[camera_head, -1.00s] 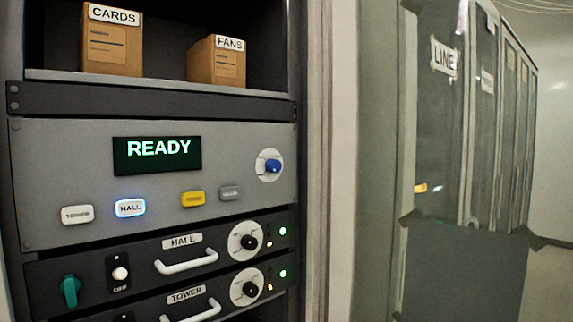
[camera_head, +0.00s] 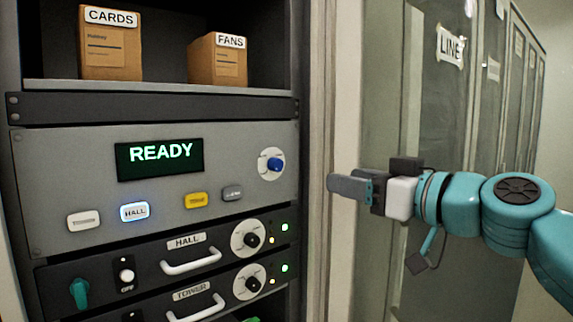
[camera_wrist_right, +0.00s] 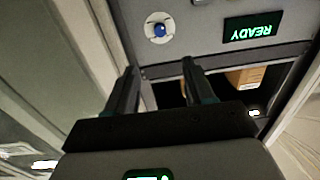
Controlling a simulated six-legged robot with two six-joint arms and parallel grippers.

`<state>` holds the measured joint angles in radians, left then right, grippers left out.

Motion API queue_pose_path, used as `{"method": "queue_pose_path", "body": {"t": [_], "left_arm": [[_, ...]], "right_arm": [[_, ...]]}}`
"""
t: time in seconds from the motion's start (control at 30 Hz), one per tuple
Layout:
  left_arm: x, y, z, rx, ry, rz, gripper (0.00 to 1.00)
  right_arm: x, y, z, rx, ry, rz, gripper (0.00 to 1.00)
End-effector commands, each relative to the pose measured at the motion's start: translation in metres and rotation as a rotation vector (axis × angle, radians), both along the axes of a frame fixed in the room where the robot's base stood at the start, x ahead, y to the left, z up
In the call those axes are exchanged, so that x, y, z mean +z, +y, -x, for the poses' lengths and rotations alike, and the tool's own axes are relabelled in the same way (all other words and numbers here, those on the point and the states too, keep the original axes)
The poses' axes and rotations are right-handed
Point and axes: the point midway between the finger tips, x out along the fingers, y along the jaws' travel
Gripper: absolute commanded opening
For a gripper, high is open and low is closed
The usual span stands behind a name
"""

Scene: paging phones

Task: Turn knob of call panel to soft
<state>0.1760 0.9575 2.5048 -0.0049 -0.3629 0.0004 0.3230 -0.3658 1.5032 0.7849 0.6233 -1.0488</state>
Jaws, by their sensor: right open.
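The grey call panel (camera_head: 70,170) sits in the rack with a lit green READY display (camera_head: 160,158). Its blue knob (camera_head: 273,164) is on a white round dial at the panel's right end. The knob also shows in the right wrist view (camera_wrist_right: 159,30), beyond the fingers. The dial's markings are too small to read. My right gripper (camera_head: 335,186) is to the right of the knob, apart from it, in front of the rack's side frame. In the right wrist view its two fingers (camera_wrist_right: 158,80) are spread with nothing between them. My left gripper is not in view.
The panel has several buttons, with the HALL button (camera_head: 135,211) lit blue. Below are HALL and TOWER units with white handles (camera_head: 190,262) and black knobs (camera_head: 250,239). Boxes marked CARDS (camera_head: 110,50) and FANS (camera_head: 218,60) stand on the shelf above. Grey cabinets (camera_head: 440,110) stand at right.

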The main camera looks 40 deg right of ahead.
Motion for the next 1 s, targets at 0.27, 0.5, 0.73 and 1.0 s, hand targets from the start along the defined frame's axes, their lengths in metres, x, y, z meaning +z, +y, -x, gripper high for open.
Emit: {"method": "queue_pose_path", "body": {"t": [0.27, 0.5, 0.73, 1.0], "left_arm": [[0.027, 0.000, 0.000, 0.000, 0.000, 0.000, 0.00], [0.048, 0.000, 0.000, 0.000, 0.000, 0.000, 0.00], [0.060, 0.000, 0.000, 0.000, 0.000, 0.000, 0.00], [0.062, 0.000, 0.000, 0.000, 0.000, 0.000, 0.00]], "right_arm": [[0.003, 0.007, -0.056, 0.005, 0.006, -0.003, 0.53], [0.002, 0.013, -0.113, 0.003, 0.007, -0.005, 0.53], [0.001, 0.016, -0.149, 0.001, 0.005, -0.005, 0.53], [-0.001, 0.017, -0.159, 0.000, 0.003, -0.004, 0.53]]}}
